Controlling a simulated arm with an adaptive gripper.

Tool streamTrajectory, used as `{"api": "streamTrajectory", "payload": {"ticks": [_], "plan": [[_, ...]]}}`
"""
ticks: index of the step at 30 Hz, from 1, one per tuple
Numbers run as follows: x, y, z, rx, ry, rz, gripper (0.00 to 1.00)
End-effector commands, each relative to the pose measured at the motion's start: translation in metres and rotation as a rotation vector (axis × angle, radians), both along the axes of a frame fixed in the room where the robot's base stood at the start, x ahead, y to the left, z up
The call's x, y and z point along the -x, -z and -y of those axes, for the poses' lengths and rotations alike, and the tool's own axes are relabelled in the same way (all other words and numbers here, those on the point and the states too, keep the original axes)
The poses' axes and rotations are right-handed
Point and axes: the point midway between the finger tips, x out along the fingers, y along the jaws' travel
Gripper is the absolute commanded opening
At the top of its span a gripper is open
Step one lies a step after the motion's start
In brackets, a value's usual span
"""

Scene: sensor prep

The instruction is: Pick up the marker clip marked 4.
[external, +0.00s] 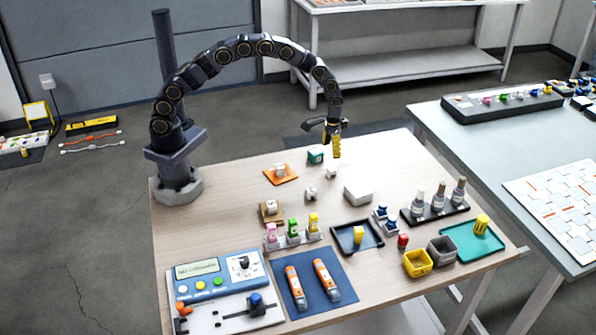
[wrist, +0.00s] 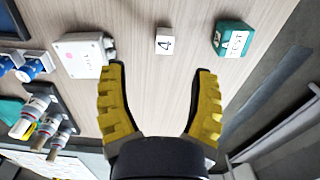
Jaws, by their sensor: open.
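The marker clip marked 4 (wrist: 164,45) is a small white block with a dark 4 on its label. It stands on the wooden table ahead of my fingertips in the wrist view, roughly centred between their lines. In the external view, the small white clip (external: 333,171) between the teal block and the white box appears to be it; its number is too small to read there. My gripper (wrist: 160,71) is open and empty, with yellow ribbed fingers apart. In the external view my gripper (external: 335,146) hangs above the table's far edge, near the clip.
A teal block labelled TEST (wrist: 232,38) stands right of the clip in the wrist view, and a white box (wrist: 83,54) left of it. Another small white clip (external: 310,193) and an orange tray (external: 290,179) lie nearby. Bare wood surrounds the clip.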

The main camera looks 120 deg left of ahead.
Motion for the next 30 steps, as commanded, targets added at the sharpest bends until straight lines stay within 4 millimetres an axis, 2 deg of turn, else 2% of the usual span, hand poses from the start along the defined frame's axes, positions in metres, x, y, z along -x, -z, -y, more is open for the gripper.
{"api": "streamTrajectory", "payload": {"ticks": [1, 5, 16, 23, 30], "plan": [[0.001, 0.008, -0.007, -0.002, -0.016, -0.001, 0.61], [0.001, 0.019, -0.015, -0.006, -0.032, 0.0, 0.61], [0.0, 0.055, -0.013, -0.006, -0.03, -0.001, 0.61], [0.0, 0.089, -0.012, -0.006, -0.031, 0.0, 0.61], [-0.001, 0.093, -0.012, -0.008, -0.03, 0.003, 0.61]]}}
